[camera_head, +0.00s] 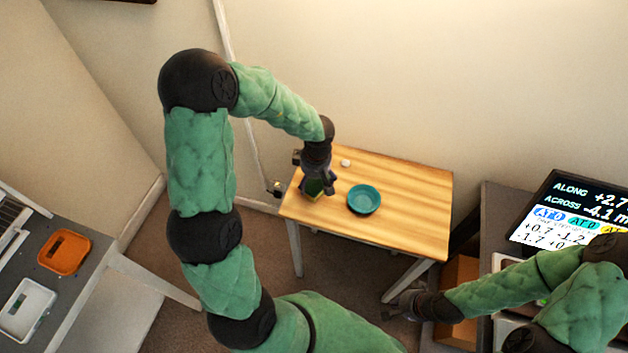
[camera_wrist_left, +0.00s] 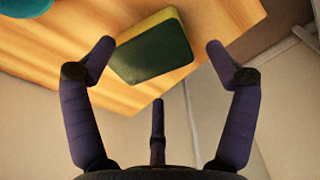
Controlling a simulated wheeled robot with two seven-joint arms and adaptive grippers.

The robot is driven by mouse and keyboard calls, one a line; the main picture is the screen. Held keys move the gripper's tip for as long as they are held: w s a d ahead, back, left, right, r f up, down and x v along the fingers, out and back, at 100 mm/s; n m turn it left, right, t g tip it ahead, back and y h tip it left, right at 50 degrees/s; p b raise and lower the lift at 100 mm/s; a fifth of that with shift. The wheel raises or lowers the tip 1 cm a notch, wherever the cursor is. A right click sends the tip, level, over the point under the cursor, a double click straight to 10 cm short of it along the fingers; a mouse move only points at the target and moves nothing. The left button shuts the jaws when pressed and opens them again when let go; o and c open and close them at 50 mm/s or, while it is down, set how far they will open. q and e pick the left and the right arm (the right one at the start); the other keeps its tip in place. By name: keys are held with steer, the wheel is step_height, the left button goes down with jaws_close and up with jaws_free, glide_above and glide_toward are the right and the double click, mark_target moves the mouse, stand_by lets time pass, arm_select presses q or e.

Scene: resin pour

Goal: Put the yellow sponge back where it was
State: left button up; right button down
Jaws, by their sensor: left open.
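The yellow sponge (camera_wrist_left: 152,48) has a dark green face and lies on the wooden table (camera_head: 410,205), near its left corner. In the left wrist view it sits between and just beyond the open fingers of my left gripper (camera_wrist_left: 158,62), with no finger clearly touching it. In the head view my left gripper (camera_head: 316,186) is above the sponge (camera_head: 312,196) and hides most of it. My right gripper (camera_head: 402,305) is low beside the table's right front leg; its fingers are too small and dark to read.
A teal bowl (camera_head: 364,199) stands on the table right of my left gripper, and a small white object (camera_head: 346,163) lies behind it. An orange tray (camera_head: 64,252) and a white tray (camera_head: 27,310) lie on a grey bench at left. A screen (camera_head: 575,212) stands at right.

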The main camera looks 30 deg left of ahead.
mark_target(315, 188)
arm_select(q)
step_height(315, 188, up, 8)
steer(key=p, duration=0.4)
steer(key=shift+d+r, duration=0.2)
steer(key=shift+d, duration=0.05)
